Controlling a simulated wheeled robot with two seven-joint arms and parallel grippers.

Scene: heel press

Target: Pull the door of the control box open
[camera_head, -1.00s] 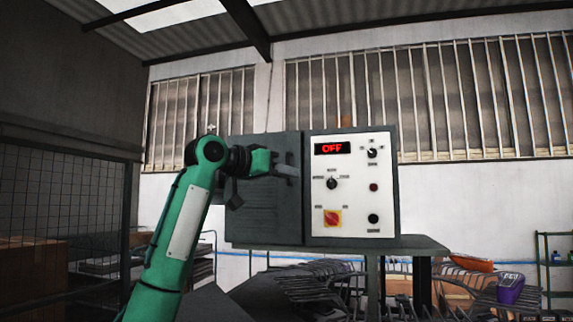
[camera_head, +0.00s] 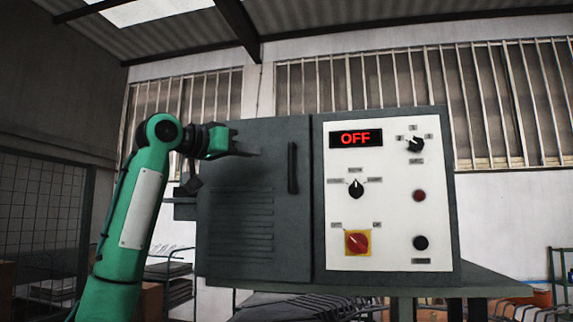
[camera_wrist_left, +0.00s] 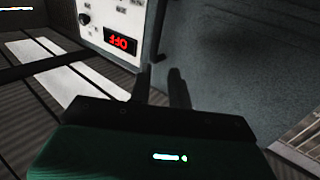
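The control box (camera_head: 453,190) stands on a table, with a white panel on its right half. Its dark grey door (camera_head: 240,235), with slats low down, fills the left half and looks shut. A dark upright handle (camera_head: 292,167) is on the door near its right edge. My left gripper (camera_head: 248,143) is in front of the door, left of the handle and apart from it, open and empty. My right gripper is not in view.
The panel (camera_head: 388,235) has a red OFF display (camera_head: 356,138), knobs, buttons and a red-yellow switch (camera_head: 357,242). The table top (camera_head: 490,281) shows at the right. A mesh fence (camera_head: 45,210) stands at the left. The space before the door is clear except for my arm.

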